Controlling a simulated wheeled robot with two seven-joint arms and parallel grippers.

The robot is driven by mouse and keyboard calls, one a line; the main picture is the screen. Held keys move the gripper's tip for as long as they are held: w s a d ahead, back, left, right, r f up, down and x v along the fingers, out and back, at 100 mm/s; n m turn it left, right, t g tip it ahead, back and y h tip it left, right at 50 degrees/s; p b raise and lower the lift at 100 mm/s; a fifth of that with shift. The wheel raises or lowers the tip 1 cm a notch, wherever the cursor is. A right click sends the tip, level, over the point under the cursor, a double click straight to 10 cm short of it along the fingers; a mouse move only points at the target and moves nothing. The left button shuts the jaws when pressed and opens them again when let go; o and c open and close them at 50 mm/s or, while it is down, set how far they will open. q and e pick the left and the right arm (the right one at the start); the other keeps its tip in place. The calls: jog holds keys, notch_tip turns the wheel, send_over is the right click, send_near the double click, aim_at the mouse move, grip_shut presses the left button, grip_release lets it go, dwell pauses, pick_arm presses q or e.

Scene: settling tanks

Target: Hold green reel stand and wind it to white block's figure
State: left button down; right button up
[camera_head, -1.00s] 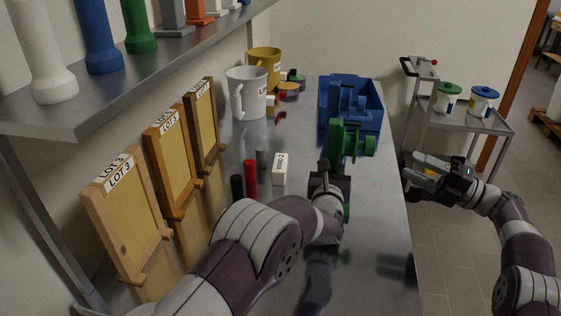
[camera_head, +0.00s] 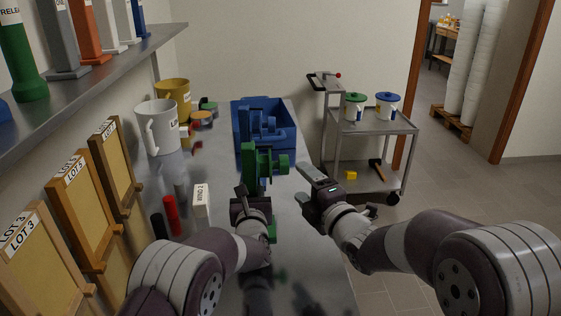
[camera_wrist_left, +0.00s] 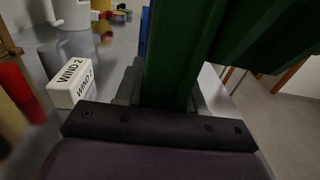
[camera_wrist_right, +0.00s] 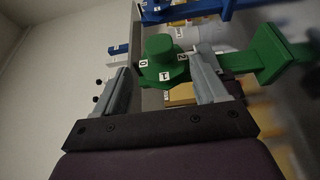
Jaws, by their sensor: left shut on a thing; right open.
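The green reel stand (camera_head: 256,165) stands on the metal bench in front of the blue crate. My left gripper (camera_head: 250,196) is shut on the reel stand's post, which fills much of the left wrist view (camera_wrist_left: 172,60). The white block (camera_head: 201,204) stands left of that gripper; its label reads "WIND 2", also legible in the left wrist view (camera_wrist_left: 72,83). My right gripper (camera_head: 309,185) is open, right of the reel stand. In the right wrist view the green knob with figure labels (camera_wrist_right: 163,62), 0, 1 and 2 among them, shows between and beyond the open fingers.
The blue crate (camera_head: 238,150) holds another blue reel-like thing. Red (camera_head: 171,214) and black cylinders stand left of the block. Mugs (camera_head: 157,127) and wooden LOT frames (camera_head: 83,215) line the wall side. A trolley (camera_head: 400,124) stands beyond the bench's right edge.

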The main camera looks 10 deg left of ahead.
aim_at(280, 161)
jog(key=x, duration=1.1)
jog(key=shift+w+a, duration=0.15)
jog(key=shift+w, duration=0.05)
jog(key=c, duration=1)
